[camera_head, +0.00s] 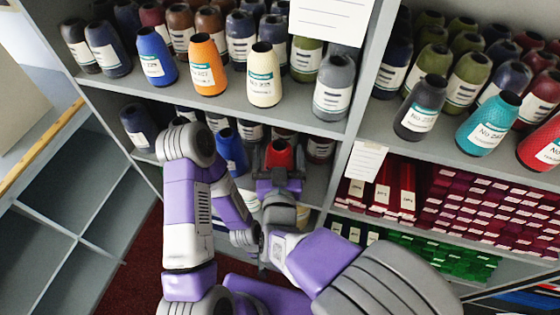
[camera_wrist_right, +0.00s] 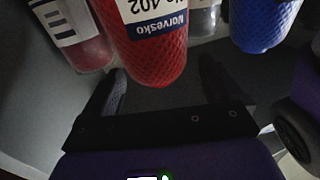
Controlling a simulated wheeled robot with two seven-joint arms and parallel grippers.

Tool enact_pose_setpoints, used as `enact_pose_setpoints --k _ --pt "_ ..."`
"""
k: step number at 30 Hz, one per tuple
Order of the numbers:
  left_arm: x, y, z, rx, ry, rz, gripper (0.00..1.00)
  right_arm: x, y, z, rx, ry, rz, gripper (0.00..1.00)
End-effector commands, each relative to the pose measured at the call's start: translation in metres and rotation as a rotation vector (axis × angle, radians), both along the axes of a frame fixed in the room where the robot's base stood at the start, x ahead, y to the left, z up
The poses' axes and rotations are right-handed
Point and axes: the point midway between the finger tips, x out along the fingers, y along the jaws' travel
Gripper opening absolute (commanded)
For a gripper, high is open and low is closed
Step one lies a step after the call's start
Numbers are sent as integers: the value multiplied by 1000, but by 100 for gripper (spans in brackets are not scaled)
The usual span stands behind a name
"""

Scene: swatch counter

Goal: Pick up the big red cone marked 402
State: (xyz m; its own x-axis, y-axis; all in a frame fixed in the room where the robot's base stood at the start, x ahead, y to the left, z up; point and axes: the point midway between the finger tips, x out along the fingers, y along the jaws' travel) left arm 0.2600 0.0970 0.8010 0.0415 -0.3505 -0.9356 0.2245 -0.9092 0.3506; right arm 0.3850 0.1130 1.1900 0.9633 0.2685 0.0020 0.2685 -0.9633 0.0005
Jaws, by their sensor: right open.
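The big red cone (camera_head: 280,153) stands on the second shelf, partly hidden by my right gripper (camera_head: 280,176). In the right wrist view the red cone (camera_wrist_right: 150,55) appears upside down, with a Norvesko label reading 402.
A blue cone (camera_head: 231,152) stands left of the red one. The shelf above (camera_head: 225,100) overhangs it and carries several cones, among them an orange one (camera_head: 207,66) and a cream one (camera_head: 264,76). A grey divider (camera_head: 357,110) stands at the right. Red yarn packs (camera_head: 470,205) fill the neighbouring shelf.

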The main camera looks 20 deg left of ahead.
Motion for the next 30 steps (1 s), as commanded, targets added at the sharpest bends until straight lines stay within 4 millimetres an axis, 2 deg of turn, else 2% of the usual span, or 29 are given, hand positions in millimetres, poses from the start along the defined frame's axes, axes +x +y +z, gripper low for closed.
enact_pose_setpoints --k 3,7,16,30 --pt "0 0 4 0 -1 0 43 20 3 3 -1 -1 -4 92" --pt "0 0 4 0 -1 0 43 35 8 3 0 0 -2 92" --pt "0 0 4 0 -1 0 43 39 9 2 0 1 -1 92" --pt "0 0 4 0 -1 0 43 38 9 2 0 1 -1 20"
